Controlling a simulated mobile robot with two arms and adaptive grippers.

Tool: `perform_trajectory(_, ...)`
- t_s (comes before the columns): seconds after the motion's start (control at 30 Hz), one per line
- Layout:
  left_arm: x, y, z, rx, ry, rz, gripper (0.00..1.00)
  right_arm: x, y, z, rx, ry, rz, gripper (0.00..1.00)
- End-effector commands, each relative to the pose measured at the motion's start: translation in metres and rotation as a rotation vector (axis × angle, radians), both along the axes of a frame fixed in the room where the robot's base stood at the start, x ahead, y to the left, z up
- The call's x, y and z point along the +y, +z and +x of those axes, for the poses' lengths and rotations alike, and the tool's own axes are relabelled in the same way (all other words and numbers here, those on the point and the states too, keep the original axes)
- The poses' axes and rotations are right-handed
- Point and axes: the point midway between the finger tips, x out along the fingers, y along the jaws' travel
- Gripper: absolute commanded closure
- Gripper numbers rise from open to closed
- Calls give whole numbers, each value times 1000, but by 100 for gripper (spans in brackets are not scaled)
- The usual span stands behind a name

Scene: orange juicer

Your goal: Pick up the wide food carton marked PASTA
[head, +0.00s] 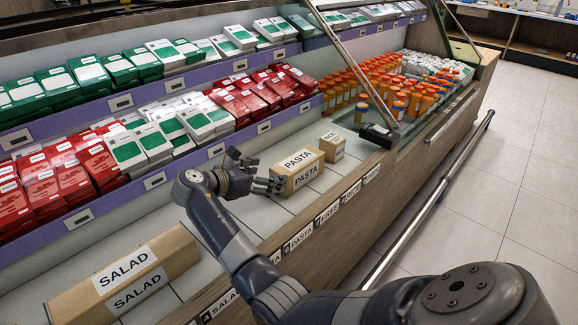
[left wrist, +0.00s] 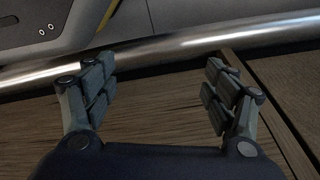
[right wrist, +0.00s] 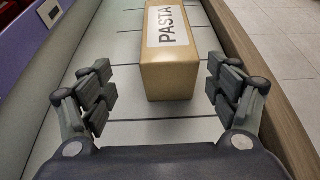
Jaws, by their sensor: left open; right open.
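The PASTA carton (head: 297,172) is a brown box with white labels, lying on the white counter shelf in the head view. It also shows in the right wrist view (right wrist: 168,72), ahead of my right gripper and between the lines of its fingers. My right gripper (head: 262,178) is open at the carton's left end; in the right wrist view its fingertips (right wrist: 160,92) stand either side of the carton's near end, with gaps on both sides. My left gripper (left wrist: 160,88) is open and empty in the left wrist view, over brown wood and a metal rail. It is not in the head view.
A longer SALAD carton (head: 125,275) lies at the front left of the counter. A smaller carton (head: 332,146) stands just beyond the PASTA one. Red and green boxes (head: 110,145) fill the shelves behind. A glass panel and orange bottles (head: 400,95) are to the right.

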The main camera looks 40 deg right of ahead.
Motion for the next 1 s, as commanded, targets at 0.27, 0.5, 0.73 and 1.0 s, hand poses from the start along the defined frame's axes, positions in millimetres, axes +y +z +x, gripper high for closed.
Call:
perform_trajectory(0.27,-1,19,12,-12,3,-1,22,-40,-17,2,1,-3,-1,18)
perform_trajectory(0.5,-2,30,18,-20,4,-2,22,-56,-23,2,0,-2,-1,18)
perform_trajectory(0.73,-3,54,27,-34,6,-3,22,-84,-34,0,1,-4,0,18)
perform_trajectory(1.0,-3,68,30,-39,8,-3,22,-98,-38,2,0,-2,0,18)
